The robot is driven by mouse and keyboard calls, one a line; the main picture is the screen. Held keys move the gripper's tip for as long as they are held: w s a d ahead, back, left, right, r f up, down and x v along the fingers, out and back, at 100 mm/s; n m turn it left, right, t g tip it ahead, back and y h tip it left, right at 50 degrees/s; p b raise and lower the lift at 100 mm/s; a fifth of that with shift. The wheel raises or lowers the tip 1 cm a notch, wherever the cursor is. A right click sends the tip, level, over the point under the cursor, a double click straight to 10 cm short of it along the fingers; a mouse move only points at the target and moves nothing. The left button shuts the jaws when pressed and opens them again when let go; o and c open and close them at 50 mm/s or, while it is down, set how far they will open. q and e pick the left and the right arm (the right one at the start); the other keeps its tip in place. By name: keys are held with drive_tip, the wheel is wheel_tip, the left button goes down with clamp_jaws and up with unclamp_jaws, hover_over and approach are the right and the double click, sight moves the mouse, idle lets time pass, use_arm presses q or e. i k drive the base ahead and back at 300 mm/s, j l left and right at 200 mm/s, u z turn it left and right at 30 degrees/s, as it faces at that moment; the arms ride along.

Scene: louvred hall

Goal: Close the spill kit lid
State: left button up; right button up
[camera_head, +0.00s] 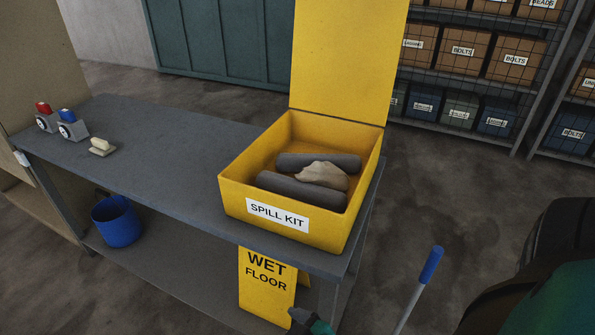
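The yellow spill kit (235,195) is a box on the right end of the grey workbench, its labelled front facing me. Its yellow lid (348,60) stands upright, hinged at the back edge, and its top runs out of the picture. The box is open. Two dark grey rolls (318,162) and a crumpled beige cloth or bag (324,175) lie inside.
Racks with boxes stand behind.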

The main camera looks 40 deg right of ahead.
sight(346, 54)
drive_tip(key=z, duration=3.05)
drive_tip(key=i+l+z, duration=0.25)
drive_tip(key=i, duration=0.3)
drive_tip(key=i+j+z, duration=0.1)
drive_tip(key=i+z, duration=0.2)
drive_tip(key=i, duration=0.25)
drive_tip(key=i+u, duration=0.2)
drive_tip(key=i, duration=0.5)
drive_tip(key=i+l+u, duration=0.25)
drive_tip(key=i, duration=0.4)
drive_tip(key=i+j+u, duration=0.1)
drive_tip(key=i+u, duration=0.85)
drive_tip(key=u, duration=0.15)
drive_tip(key=i+j+u, duration=0.1)
drive_tip(key=i+u, duration=0.6)
drive_tip(key=i+l+u, duration=0.1)
drive_tip(key=i+u, duration=0.4)
drive_tip(key=u, duration=1.35)
